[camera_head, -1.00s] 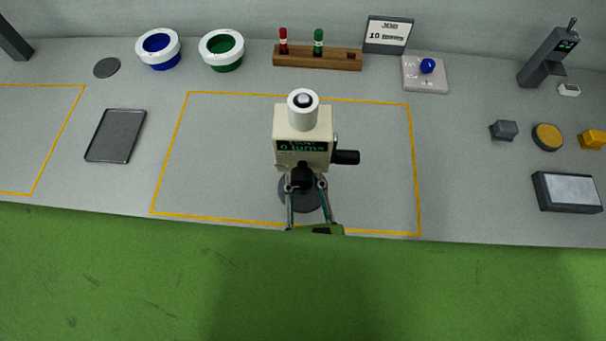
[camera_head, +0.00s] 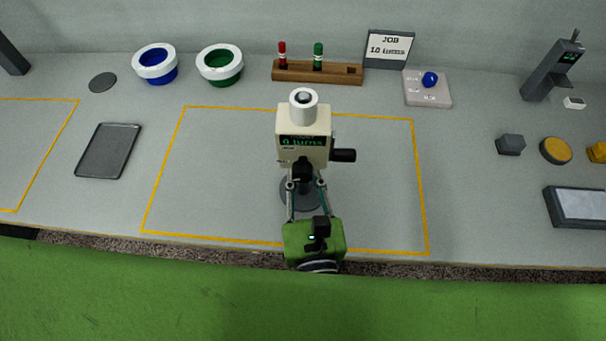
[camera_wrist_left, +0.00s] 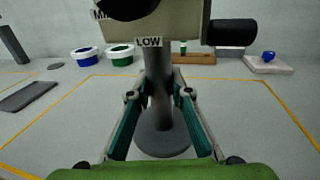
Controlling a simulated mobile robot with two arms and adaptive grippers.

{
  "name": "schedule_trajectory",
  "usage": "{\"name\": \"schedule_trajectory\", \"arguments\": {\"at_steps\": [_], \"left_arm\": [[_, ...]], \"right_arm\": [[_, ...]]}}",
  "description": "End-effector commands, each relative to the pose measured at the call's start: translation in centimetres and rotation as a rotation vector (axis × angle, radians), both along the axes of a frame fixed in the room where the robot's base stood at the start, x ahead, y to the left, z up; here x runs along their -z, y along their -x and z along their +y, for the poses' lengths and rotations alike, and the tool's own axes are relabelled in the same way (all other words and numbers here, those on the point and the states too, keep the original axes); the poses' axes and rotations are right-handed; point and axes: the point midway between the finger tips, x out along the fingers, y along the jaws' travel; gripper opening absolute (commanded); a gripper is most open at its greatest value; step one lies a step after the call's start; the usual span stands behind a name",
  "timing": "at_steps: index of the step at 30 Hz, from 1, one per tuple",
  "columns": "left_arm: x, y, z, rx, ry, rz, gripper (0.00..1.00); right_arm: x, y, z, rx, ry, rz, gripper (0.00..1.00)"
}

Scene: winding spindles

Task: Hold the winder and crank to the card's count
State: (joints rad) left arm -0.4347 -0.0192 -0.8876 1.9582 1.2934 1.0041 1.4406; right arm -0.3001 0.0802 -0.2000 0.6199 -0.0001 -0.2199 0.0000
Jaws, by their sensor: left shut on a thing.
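The cream winder (camera_head: 303,148) stands upright inside the large orange outline, on a round grey base (camera_head: 284,192). A white spool (camera_head: 303,112) sits on its top. Its display reads 0 turns. A black crank handle (camera_head: 343,155) sticks out on its right side. My left gripper (camera_head: 305,180) is shut on the winder's grey post (camera_wrist_left: 158,90), below the body, with one finger on each side; a LOW label shows above it in the left wrist view. The job card (camera_head: 389,48) at the back reads JOB 10 turns. My right gripper is not in view.
A wooden rack (camera_head: 317,72) holds red and green markers. A dark tray (camera_head: 108,150) lies left. A grey plate with a blue ball (camera_head: 428,88), a dark stand (camera_head: 552,68) and small blocks are right.

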Motion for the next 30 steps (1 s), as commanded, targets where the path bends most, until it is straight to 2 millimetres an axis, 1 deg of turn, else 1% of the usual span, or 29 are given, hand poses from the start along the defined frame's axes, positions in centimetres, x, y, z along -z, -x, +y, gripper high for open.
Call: {"name": "schedule_trajectory", "arguments": {"at_steps": [1, 21, 25, 30], "left_arm": [[0.2, -0.4, 0.0, -0.001, 0.001, -0.005, 0.00], [3.4, -4.1, 0.3, -0.001, 0.001, -0.005, 0.00], [3.9, -4.7, 0.4, -0.002, 0.002, -0.005, 0.00], [4.0, -5.0, 0.4, -0.001, 0.002, -0.005, 0.00]], "right_arm": [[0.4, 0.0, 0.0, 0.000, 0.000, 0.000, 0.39], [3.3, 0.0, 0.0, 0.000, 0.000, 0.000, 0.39], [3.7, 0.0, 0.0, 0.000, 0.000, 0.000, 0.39], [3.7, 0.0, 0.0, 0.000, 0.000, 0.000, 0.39]]}}
